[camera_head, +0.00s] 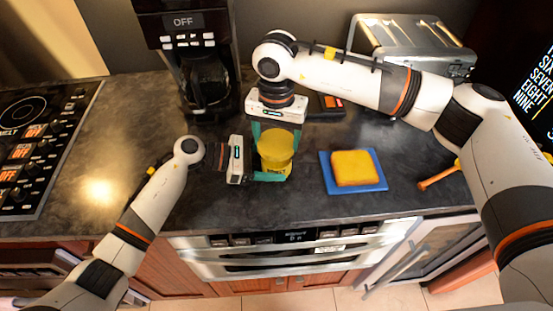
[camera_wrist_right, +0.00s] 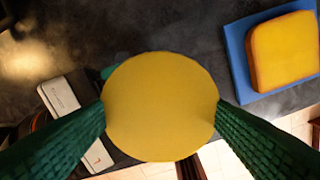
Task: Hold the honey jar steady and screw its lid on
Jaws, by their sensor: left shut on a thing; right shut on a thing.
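The honey jar (camera_head: 283,168) stands upright on the dark counter, mostly hidden by its lid and my fingers. The round yellow lid (camera_head: 275,142) is on top of the jar; whether it is seated on the threads cannot be told. It fills the middle of the right wrist view (camera_wrist_right: 160,106) and hides the jar there. My left gripper (camera_head: 274,164) reaches in from the left, low down, shut on the jar. My right gripper (camera_head: 277,136) comes from above, shut on the lid, with a green finger on each side of it.
A blue board (camera_head: 326,174) with a yellow bread-like slab (camera_head: 355,167) lies to the right. A coffee maker (camera_head: 203,80) and a toaster (camera_head: 410,45) stand behind. An orange-handled tool (camera_head: 438,177) lies far right, and a stove (camera_head: 35,140) is at left.

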